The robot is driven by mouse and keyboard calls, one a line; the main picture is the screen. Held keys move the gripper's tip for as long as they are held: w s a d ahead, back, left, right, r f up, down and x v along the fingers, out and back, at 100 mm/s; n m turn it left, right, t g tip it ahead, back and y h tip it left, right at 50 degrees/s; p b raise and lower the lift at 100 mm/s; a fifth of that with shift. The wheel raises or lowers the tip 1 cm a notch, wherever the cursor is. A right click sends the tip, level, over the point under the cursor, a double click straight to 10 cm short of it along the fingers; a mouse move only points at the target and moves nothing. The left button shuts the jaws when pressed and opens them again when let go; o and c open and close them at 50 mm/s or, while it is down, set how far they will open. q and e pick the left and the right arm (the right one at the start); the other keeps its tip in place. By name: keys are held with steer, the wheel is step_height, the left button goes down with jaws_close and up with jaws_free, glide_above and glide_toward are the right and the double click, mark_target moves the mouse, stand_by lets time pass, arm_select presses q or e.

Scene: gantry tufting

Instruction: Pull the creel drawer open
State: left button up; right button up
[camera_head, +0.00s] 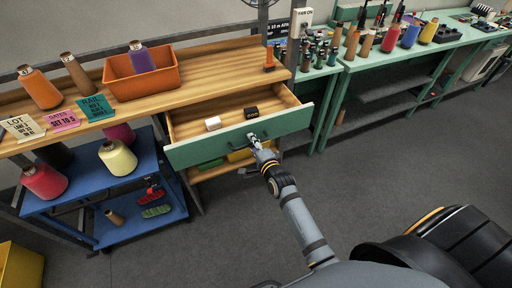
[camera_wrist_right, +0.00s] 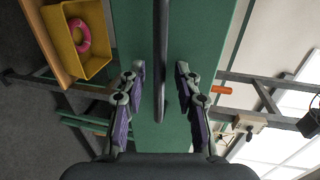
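The creel drawer (camera_head: 205,150) has a green front and a wooden inside, and it stands out from under the wooden top, so its inside shows. A white block (camera_head: 213,124) and a black block (camera_head: 251,112) lie in it. My right gripper (camera_head: 255,142) is at the middle of the drawer front. In the right wrist view the dark bar handle (camera_wrist_right: 160,50) runs between the fingers of my right gripper (camera_wrist_right: 160,78). The fingers are apart, with a gap on each side of the bar. My left gripper is not in view.
The wooden top (camera_head: 215,73) holds an orange bin (camera_head: 143,82), thread cones and cards. A blue cart (camera_head: 75,188) with cones stands left of the drawer. A green bench (camera_head: 400,58) stands to the right. A yellow bin (camera_wrist_right: 92,62) is below the drawer. The floor in front is clear.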

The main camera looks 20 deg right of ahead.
steer(key=v, duration=1.1)
steer(key=shift+s, duration=0.3)
steer(key=s+d+f+n+g, duration=0.1)
steer(key=s+f+n+g, duration=0.25)
steer(key=f, duration=0.75)
steer(key=s+f+n+g, duration=0.25)
steer(key=s+f, duration=0.25)
steer(key=f, duration=0.6)
steer(key=s+d+f+n+g, duration=0.15)
steer(key=s+f+n, duration=0.25)
steer(key=f, duration=0.7)
steer(key=s+d+f+n+g, duration=0.1)
steer(key=s+f, duration=0.3)
steer(key=s, duration=0.4)
steer(key=s+d+f+n+g+h, duration=0.1)
steer(key=s+d+f+n+g, duration=0.1)
steer(key=s, duration=0.6)
steer(key=s+d+f+n+g, duration=0.2)
steer(key=s+f+n+g, duration=0.2)
steer(key=s+f, duration=0.3)
steer(key=shift+s+f+n, duration=0.4)
steer(key=shift+f+n, duration=0.1)
steer(key=shift+f, duration=0.2)
